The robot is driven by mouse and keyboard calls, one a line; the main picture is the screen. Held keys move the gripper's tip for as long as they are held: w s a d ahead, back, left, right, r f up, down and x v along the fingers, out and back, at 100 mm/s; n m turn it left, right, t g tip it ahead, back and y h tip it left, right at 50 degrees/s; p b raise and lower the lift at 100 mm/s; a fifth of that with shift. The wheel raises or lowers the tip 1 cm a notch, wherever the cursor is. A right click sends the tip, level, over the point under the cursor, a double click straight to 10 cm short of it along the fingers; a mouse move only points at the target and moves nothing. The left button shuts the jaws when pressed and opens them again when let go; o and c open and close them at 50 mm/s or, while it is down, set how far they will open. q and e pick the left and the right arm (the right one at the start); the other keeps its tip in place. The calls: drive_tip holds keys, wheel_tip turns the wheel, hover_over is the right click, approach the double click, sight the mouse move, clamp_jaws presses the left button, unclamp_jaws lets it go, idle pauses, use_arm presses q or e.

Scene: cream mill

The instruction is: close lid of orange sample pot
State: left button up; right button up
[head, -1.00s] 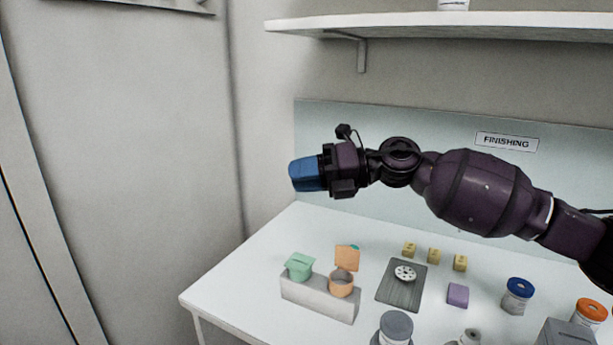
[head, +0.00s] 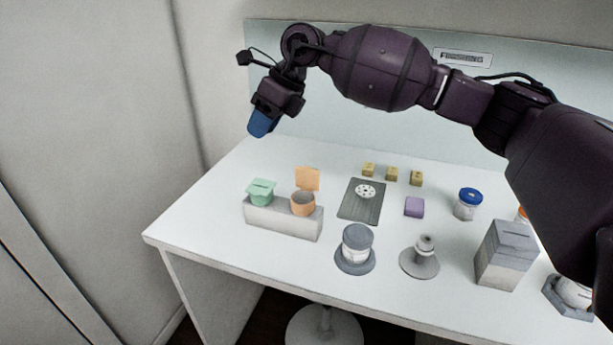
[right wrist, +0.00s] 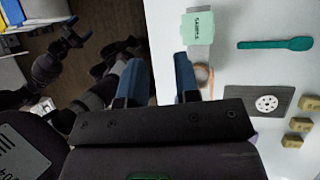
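The orange sample pot (head: 302,207) sits in the right end of a pale grey block (head: 270,220). Its orange lid (head: 307,178) stands up, open, at the pot's back edge. In the right wrist view the pot (right wrist: 204,74) is partly hidden behind a finger. My right gripper (head: 259,123) is above the table's back left, higher than the pots and clear of them. Its blue fingers (right wrist: 158,80) are apart with nothing between them.
A green pot (head: 261,196) with its lid down sits in the block's left end. A teal spoon (right wrist: 275,43) lies behind the pots. A dark board (head: 352,208) with a white disc is to the right. Jars and a grey box (head: 505,258) stand further right.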

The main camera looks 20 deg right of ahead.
sight(307, 176)
drive_tip(key=d+f+h, duration=0.1)
drive_tip(key=d, duration=0.1)
drive_tip(key=d+f+h, duration=0.1)
drive_tip(key=d+h, duration=0.1)
drive_tip(key=d, duration=0.1)
drive_tip(key=d+f+g+h, duration=0.1)
drive_tip(key=d+h, duration=0.1)
drive_tip(key=d, duration=0.1)
drive_tip(key=shift+d+f, duration=0.1)
drive_tip(key=shift+d, duration=0.15)
drive_tip(key=shift+s+d+h, duration=0.1)
drive_tip(key=shift+d+h, duration=0.1)
drive_tip(key=shift+h, duration=0.1)
drive_tip(key=shift+s+f, duration=0.15)
drive_tip(key=shift+f, duration=0.3)
wheel_tip(307, 176, down, 10)
clamp_jaws()
